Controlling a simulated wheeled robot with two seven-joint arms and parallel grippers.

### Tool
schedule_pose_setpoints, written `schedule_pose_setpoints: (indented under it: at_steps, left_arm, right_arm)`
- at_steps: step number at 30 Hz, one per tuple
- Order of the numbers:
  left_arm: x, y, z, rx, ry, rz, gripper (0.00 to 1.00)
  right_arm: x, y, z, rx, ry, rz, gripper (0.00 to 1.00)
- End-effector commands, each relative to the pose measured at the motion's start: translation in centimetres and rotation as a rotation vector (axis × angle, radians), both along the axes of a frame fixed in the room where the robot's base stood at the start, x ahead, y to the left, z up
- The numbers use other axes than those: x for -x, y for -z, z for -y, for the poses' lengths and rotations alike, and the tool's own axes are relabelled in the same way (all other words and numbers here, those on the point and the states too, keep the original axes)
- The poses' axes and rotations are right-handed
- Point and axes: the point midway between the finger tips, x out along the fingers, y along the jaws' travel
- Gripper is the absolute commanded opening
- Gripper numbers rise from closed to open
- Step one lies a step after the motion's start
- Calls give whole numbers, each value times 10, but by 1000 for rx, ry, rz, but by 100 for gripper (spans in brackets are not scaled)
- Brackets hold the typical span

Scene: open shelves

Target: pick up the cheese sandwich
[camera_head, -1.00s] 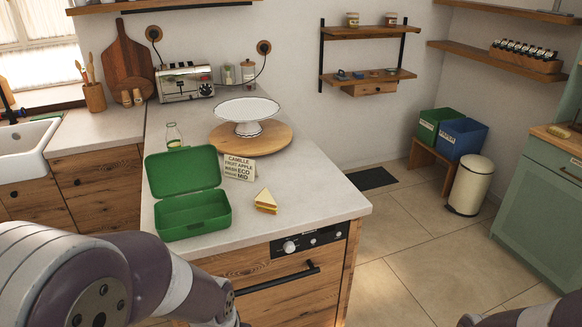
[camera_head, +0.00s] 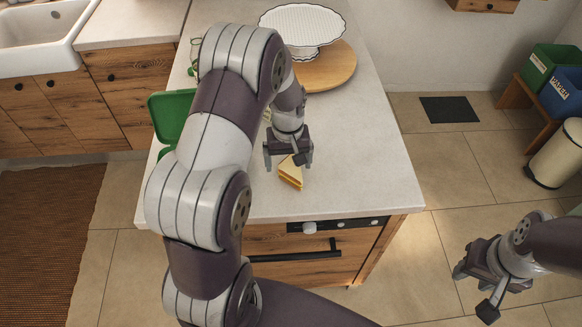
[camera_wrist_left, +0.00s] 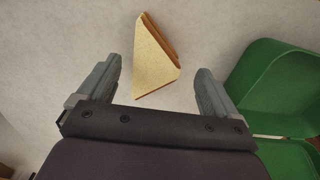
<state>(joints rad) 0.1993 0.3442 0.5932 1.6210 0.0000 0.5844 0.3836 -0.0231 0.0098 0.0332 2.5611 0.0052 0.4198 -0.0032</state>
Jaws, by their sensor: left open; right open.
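The cheese sandwich (camera_head: 290,172) is a triangular half with pale bread and a yellow edge, on the light counter near its front edge. My left gripper (camera_head: 288,163) is open, just above and behind the sandwich in the head view. In the left wrist view the sandwich (camera_wrist_left: 155,60) lies ahead of the open, empty fingers (camera_wrist_left: 157,85), its lower tip reaching between them. My right gripper (camera_head: 476,288) is open and empty, off to the right over the floor, away from the counter.
A green lunchbox (camera_head: 171,115) stands left of the sandwich, partly hidden by my left arm; it also shows in the left wrist view (camera_wrist_left: 275,95). A white cake stand (camera_head: 302,28) on a round wooden board (camera_head: 325,72) is behind. Counter right of the sandwich is clear.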

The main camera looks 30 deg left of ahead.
Motion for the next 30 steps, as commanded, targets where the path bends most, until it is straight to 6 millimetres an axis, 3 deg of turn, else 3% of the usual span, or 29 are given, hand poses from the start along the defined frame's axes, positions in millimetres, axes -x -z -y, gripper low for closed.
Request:
schedule_pose_setpoints:
  at_steps: [5, 12, 16, 30]
  left_arm:
    - [0, 26, -2, 0, 2, -2, 93]
    - [-1, 30, -2, 0, 2, 2, 93]
    - [-1, 30, -2, 0, 2, 1, 58]
    - [-1, 29, -2, 0, 2, 1, 58]
  right_arm:
    - [0, -8, 0, 0, 0, 1, 43]
    - [0, -8, 0, 0, 0, 0, 43]
    - [0, -8, 0, 0, 0, 0, 43]
    - [0, -8, 0, 0, 0, 0, 43]
